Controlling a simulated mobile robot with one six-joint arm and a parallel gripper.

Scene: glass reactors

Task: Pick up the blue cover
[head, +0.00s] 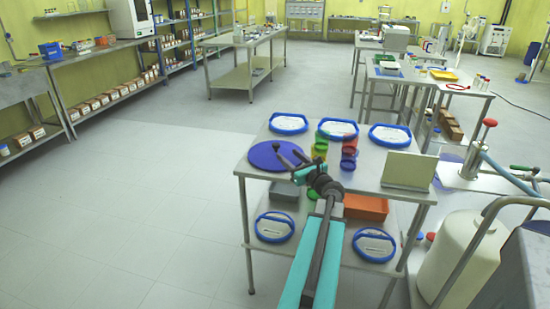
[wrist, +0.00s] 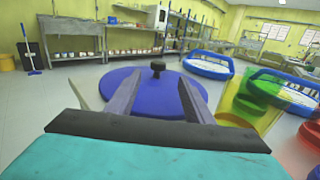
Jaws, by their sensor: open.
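The blue cover (head: 262,157) is a flat round disc lying on the left part of the steel table top. In the wrist view the blue cover (wrist: 130,92) lies straight ahead, with a dark knob standing at its middle. My gripper (head: 288,151) is over the cover's right part in the head view. In the wrist view my gripper (wrist: 157,90) has its two fingers spread, pointing at the cover, with the knob showing between them. Nothing is held. The fingers hide part of the cover, and I cannot tell the gap between them and the knob.
Blue-rimmed trays (head: 288,123) stand along the table's back. Green, yellow and red cups (head: 348,155) stand right of my gripper. A beige panel (head: 409,169) stands at the table's right. An orange bin (head: 365,207) is below. The floor at left (head: 130,220) is clear.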

